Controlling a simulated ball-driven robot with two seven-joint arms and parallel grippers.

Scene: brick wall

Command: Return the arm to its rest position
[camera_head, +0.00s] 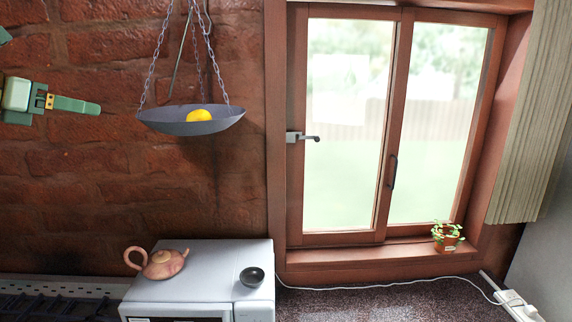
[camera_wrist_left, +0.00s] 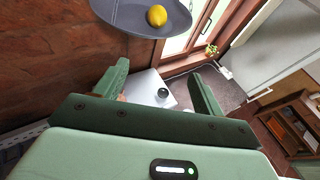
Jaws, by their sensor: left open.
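My left gripper (camera_head: 78,104) is at the left edge of the head view, in front of the brick wall and left of the hanging pan. In the left wrist view its two green fingers (camera_wrist_left: 160,70) stand wide apart. Nothing is held between them. The gripper is clear of the pan. My right gripper is in neither view.
A grey pan (camera_head: 170,126) hangs on chains and holds a yellow lemon-like fruit (camera_head: 199,115). A potted plant (camera_head: 447,238) stands on the windowsill.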

